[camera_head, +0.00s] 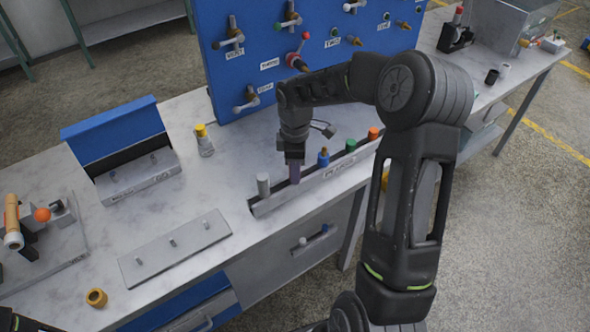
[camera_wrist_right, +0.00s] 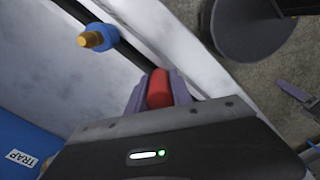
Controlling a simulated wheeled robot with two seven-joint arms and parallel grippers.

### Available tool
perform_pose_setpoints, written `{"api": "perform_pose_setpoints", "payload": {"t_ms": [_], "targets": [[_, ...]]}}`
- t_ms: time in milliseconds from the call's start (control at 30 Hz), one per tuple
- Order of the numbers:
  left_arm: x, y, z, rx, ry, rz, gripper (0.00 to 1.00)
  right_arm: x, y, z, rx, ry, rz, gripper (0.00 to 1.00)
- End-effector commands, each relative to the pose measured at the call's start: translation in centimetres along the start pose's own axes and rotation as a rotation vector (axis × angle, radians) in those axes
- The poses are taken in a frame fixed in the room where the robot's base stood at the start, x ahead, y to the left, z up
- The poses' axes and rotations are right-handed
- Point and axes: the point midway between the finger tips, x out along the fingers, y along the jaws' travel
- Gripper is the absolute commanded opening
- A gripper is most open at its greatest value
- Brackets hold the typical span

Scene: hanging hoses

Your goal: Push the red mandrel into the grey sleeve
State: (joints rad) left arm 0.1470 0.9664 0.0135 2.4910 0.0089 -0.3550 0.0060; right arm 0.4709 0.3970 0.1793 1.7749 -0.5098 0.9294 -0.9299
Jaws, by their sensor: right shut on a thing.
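My right gripper (camera_head: 294,175) points down at the slotted rack (camera_head: 330,181) near the bench's front edge. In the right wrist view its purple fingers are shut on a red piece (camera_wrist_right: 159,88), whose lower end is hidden. I cannot tell whether this piece is the task's mandrel. Another red-tipped part (camera_head: 459,13) stands upright in a black holder (camera_head: 455,39) at the back right. A small pale grey, cup-like piece (camera_head: 504,70) lies on the bench there; I cannot tell if it is the sleeve.
The rack also holds a grey cylinder (camera_head: 263,185), a blue piece (camera_head: 323,157) with a brass tip, and green (camera_head: 350,145) and orange (camera_head: 373,133) pieces. A blue panel (camera_head: 225,90) with fittings stands behind. A pegged plate (camera_head: 174,249) lies at front left.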

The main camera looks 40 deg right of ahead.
Motion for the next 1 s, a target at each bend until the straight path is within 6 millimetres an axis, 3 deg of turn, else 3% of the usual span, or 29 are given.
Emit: {"api": "perform_pose_setpoints", "payload": {"t_ms": [267, 700, 1000], "targets": [[0.2, -0.1, 0.0, 0.000, 0.000, 0.001, 0.63, -1.0, 0.1, 0.0, 0.000, 0.000, 0.003, 0.00], [1.4, -0.4, -0.2, 0.004, 0.004, 0.005, 0.63, -8.7, 0.1, -0.1, 0.000, 0.002, 0.004, 0.00], [1.4, -0.4, -0.2, 0.004, 0.005, 0.006, 0.63, -10.1, 0.0, 0.0, 0.000, 0.000, 0.000, 0.00]]}}
